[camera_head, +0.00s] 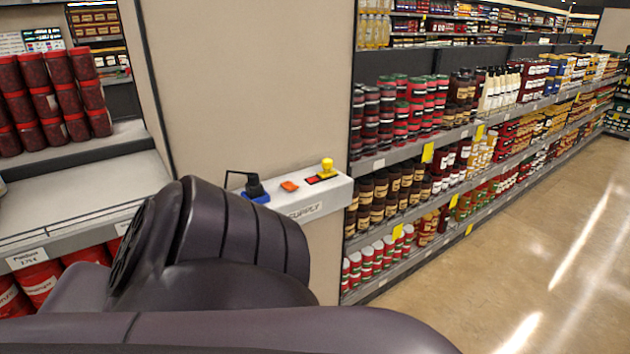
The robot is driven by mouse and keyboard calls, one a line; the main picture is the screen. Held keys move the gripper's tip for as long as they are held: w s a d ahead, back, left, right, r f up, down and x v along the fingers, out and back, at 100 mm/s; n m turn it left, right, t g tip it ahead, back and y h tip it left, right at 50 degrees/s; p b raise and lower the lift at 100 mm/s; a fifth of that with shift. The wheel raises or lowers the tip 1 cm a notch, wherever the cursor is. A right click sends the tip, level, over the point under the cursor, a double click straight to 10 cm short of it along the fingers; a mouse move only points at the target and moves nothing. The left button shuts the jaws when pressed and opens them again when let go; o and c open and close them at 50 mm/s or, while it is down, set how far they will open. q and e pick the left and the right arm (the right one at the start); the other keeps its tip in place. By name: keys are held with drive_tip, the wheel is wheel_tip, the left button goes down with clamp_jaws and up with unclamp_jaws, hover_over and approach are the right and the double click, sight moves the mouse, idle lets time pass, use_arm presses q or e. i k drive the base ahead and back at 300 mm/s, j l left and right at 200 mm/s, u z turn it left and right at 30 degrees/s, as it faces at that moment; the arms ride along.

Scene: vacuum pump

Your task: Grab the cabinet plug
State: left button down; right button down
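A white ledge box (318,195) labelled "SUPPLY" sticks out from the beige panel. At its left end a black plug (254,186) with a black cable stands upright on a blue base (256,197). To its right are a small orange piece (289,186) and a yellow knob-like piece (327,169) beside a red patch. No label shows which of these is the cabinet plug. My dark arm links fill the lower left and middle foreground, in front of the box's left end. Neither gripper is in view, so what they hold is hidden.
At the left, a shelf (85,190) carries stacked red jars (55,85), with red tubs below. The beige panel (250,80) stands behind the box.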

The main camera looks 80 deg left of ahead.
sight(254, 188)
drive_tip(key=u, duration=2.75)
